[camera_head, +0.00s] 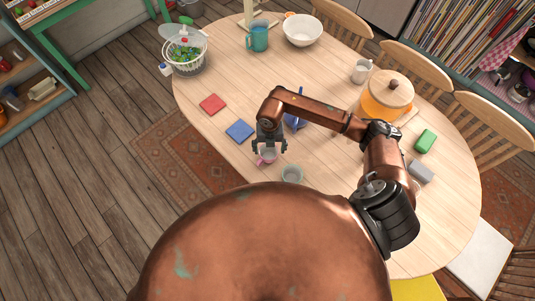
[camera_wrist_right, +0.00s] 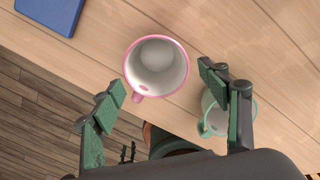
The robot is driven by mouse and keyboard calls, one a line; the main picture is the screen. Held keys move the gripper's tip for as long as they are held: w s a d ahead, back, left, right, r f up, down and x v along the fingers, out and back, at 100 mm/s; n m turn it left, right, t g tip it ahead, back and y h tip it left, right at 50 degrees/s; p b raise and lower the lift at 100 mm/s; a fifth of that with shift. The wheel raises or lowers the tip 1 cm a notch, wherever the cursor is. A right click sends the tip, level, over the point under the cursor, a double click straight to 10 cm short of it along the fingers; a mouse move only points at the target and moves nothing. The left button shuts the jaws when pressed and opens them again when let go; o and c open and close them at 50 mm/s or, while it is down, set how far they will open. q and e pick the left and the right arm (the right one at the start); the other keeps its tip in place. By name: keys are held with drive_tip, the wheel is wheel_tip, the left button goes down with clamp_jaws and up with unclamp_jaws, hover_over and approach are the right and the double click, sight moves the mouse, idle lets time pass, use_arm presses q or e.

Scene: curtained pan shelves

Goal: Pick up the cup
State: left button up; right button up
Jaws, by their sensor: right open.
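A pink-rimmed cup (camera_head: 267,156) stands near the table's front edge, partly hidden by my right gripper in the head view. In the right wrist view the pink cup (camera_wrist_right: 157,66) is upright, white inside and empty, with its handle toward the lower left. My right gripper (camera_head: 269,148) is open above the cup. In the wrist view its green-padded fingers (camera_wrist_right: 172,92) are spread, with the cup beyond and between them. A pale green cup (camera_head: 292,174) stands just to the right; in the wrist view it (camera_wrist_right: 213,112) is partly behind the right finger. My left gripper is not in view.
A blue square (camera_head: 240,130) and a red square (camera_head: 212,104) lie to the left. A blue object (camera_head: 295,122) stands behind my gripper. A lidded amber pot (camera_head: 386,97), a green block (camera_head: 426,141) and a grey block (camera_head: 421,171) are on the right.

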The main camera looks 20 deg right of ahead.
sight(269, 152)
drive_tip(key=shift+o, duration=1.4)
drive_tip(key=f, duration=0.2)
drive_tip(key=shift+w+a+f, duration=0.15)
drive_tip(key=shift+w+f, duration=0.15)
drive_tip(key=shift+f, duration=0.65)
drive_tip(key=shift+c, duration=0.5)
drive_tip(key=shift+s, duration=0.1)
drive_tip(key=c, duration=1.3)
